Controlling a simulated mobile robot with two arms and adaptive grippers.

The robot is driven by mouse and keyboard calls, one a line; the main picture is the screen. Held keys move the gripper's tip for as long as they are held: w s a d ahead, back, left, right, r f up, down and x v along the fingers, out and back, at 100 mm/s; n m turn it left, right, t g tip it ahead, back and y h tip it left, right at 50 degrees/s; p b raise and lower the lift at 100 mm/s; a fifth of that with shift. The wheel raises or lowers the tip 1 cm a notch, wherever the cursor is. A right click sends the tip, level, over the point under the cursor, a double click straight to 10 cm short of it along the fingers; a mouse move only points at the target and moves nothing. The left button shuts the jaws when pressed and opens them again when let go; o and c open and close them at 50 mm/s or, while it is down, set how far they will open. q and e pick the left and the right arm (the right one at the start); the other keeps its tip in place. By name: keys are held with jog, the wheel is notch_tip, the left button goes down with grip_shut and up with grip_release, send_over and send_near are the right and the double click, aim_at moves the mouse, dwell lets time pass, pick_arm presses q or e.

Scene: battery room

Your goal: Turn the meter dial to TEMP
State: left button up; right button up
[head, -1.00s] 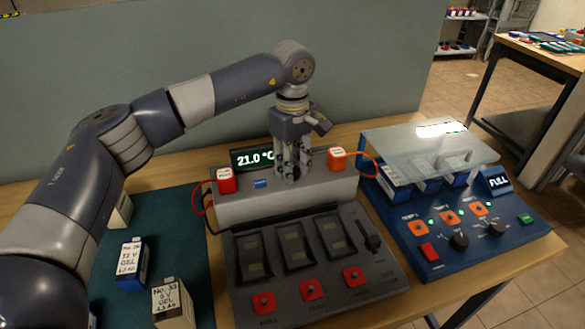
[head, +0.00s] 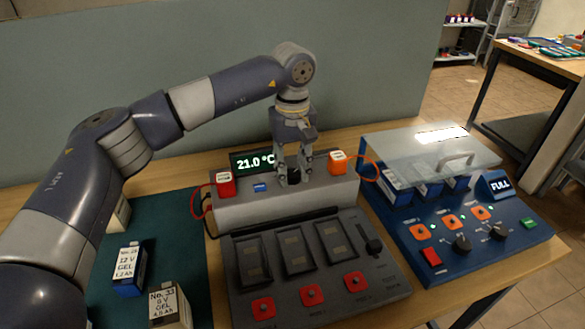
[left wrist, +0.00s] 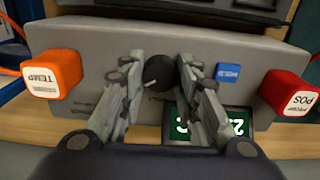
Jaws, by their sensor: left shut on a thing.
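The meter is a grey housing (head: 325,191) with a lit display (head: 252,161) reading 21.0 °C. Its black dial (head: 294,177) sits on top and also shows in the left wrist view (left wrist: 158,72). A white mark on the dial points down-left there, toward the orange TEMP block's side. My left gripper (head: 294,180) points down with its fingers on either side of the dial, shut on it. The orange block (left wrist: 52,73) marked TEMP and a red block (left wrist: 290,92) stand at the housing's ends. The small labels around the dial are partly hidden by the fingers. My right gripper is not in view.
In front is a grey panel (head: 318,315) with battery bays, red buttons and a slider. At right stands a blue charger (head: 480,262) with a clear lid. Labelled batteries (head: 129,268) stand on a green mat (head: 193,240) at left. A wall rises behind.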

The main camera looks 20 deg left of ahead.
aim_at(293, 173)
pick_arm(q)
jog(key=shift+w+r, duration=0.1)
jog(key=shift+r, duration=0.05)
jog(key=o, duration=0.8)
notch_tip(293, 173, up, 12)
dwell(0.4)
